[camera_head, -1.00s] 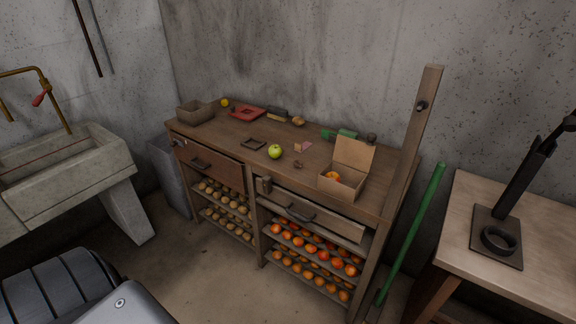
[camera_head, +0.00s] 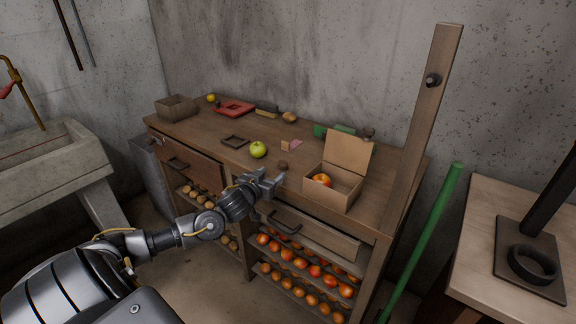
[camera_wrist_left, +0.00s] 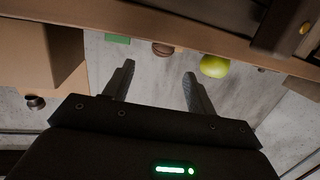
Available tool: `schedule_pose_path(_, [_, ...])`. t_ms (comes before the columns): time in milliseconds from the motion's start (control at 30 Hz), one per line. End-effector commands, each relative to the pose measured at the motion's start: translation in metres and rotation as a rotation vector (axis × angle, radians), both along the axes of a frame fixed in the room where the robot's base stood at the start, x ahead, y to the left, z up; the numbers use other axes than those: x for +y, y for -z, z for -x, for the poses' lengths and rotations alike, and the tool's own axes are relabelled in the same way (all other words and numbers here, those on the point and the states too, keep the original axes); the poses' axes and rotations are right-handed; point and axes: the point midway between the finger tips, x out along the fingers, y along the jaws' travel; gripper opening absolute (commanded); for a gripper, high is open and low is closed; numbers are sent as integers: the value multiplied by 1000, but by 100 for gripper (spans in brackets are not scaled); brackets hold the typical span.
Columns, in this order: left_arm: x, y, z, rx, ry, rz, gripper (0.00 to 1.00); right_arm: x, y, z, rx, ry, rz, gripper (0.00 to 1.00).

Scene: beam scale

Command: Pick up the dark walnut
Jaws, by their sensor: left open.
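A small dark brown walnut (camera_head: 283,165) lies on the workbench near its front edge, between the green apple (camera_head: 258,149) and the open cardboard box (camera_head: 333,187). My left gripper (camera_head: 272,181) is open and empty at the bench's front edge, just short of the walnut and apart from it. In the left wrist view, which is upside down, a brown round thing, apparently the walnut (camera_wrist_left: 162,49), shows beyond the gap between the open fingers (camera_wrist_left: 158,85), with the apple (camera_wrist_left: 214,66) beside it. My right gripper is not in view.
The cardboard box with a red-orange fruit (camera_head: 322,180) stands right of the walnut. A dark square frame (camera_head: 235,141) lies left of the apple. Another dark brown round object (camera_head: 369,132) sits at the back right. A wooden post (camera_head: 421,120) rises at the bench's right end.

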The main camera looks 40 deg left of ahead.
Motion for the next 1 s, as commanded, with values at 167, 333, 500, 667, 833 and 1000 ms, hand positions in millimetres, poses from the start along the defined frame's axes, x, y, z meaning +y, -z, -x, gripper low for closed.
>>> schedule_pose_path(167, [10,1,-6,-1,-14,0,56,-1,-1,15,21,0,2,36])
schedule_pose_path(333, [18,6,-30,0,-17,-2,56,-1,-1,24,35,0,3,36])
schedule_pose_path(500, [20,9,-46,1,-14,-2,56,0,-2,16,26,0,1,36])
schedule_pose_path(667, [19,10,-49,2,-12,-1,56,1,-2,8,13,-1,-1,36])
schedule_pose_path(833, [19,13,-68,1,-12,-1,56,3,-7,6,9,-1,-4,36])
schedule_pose_path(1000, [23,19,-90,1,-13,-2,56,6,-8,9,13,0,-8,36])
